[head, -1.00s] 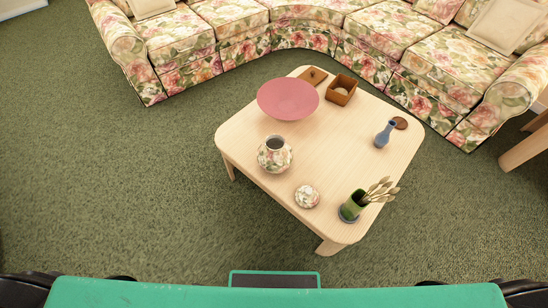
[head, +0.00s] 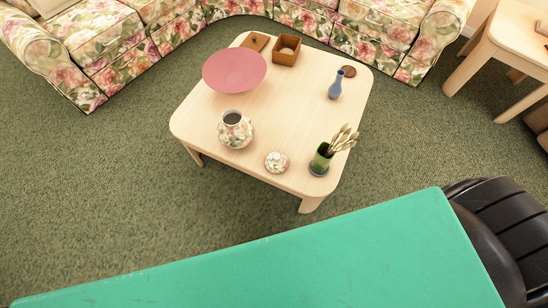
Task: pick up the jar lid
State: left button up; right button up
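The floral jar lid (head: 277,162), round with a small knob on top, lies on the near edge of the light wooden coffee table (head: 290,105). The matching floral jar (head: 236,131) stands open to the left of the lid, with its dark mouth showing. Neither of my grippers shows in the head view.
A pink bowl (head: 234,70), a brown box (head: 286,50), a blue vase (head: 336,85), a brown coaster (head: 348,71) and a green plant pot (head: 321,158) share the table. A floral sofa (head: 118,50) is behind.

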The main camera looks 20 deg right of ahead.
aim_at(276, 162)
jog(key=i+j+z, duration=0.1)
jog(key=j+z, duration=0.15)
jog(key=j, duration=0.7)
jog(key=j+z, duration=0.25)
jog(key=j, duration=0.7)
